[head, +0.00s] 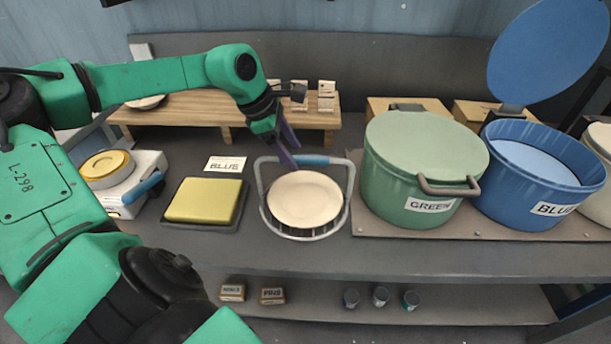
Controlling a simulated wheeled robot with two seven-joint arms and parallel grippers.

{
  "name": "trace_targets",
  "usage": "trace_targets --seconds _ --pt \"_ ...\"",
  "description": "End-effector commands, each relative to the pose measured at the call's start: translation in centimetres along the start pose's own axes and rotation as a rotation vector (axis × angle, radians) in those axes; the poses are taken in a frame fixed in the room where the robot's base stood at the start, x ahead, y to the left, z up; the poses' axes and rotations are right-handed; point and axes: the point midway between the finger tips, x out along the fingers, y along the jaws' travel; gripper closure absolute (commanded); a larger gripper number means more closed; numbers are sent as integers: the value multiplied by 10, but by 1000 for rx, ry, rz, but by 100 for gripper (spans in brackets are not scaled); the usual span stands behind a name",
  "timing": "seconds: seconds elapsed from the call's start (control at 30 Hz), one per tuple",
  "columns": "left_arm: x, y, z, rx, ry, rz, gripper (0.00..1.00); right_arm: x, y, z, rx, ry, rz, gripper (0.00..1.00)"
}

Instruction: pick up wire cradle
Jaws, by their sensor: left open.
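The wire cradle (333,229) is a grey wire frame with a blue grip (313,160) on its raised handle. It stands on the grey counter in the middle of the head view. A round cream plate (305,199) lies in it. My left gripper (291,158) has dark purple fingers and points down at the handle, just left of the blue grip. It is open with nothing between the fingers. I cannot tell whether a finger touches the handle. My right gripper is not in view.
A closed green drum (410,190) stands right of the cradle, beside an open blue drum (530,190) with its lid raised. Left are a yellow pad (203,200) on a dark tray, a BLUE card (225,164) and a white device (130,175). A wooden rack (200,112) stands behind.

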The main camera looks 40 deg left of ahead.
Motion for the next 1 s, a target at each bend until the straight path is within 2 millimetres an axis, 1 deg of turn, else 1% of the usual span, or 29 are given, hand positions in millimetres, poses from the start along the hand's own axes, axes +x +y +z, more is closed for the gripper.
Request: trace_targets --seconds 0.03,0.1,0.23,0.37,0.5,0.6,0.8,0.87,0.9,0.97,1.0 --pt "7 0 1 -2 0 -5 34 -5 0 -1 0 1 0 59" --pt "16 0 1 -2 -1 -3 34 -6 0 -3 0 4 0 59" --pt "28 1 2 -2 -1 -4 34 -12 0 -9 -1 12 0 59" --pt "47 3 4 -3 1 -6 34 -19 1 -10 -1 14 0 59" --pt "67 4 4 -2 0 -4 34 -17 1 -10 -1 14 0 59" --pt "72 4 4 -3 -2 -1 34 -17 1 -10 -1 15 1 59" --pt "72 5 5 -2 -3 1 34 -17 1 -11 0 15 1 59" --pt "72 5 5 -2 -3 0 57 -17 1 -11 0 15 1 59" --pt "72 5 5 -2 -3 0 73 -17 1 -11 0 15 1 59" --pt "72 5 5 -2 -3 0 96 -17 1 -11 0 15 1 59" --pt "72 5 5 -2 -3 0 100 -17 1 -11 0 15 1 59"
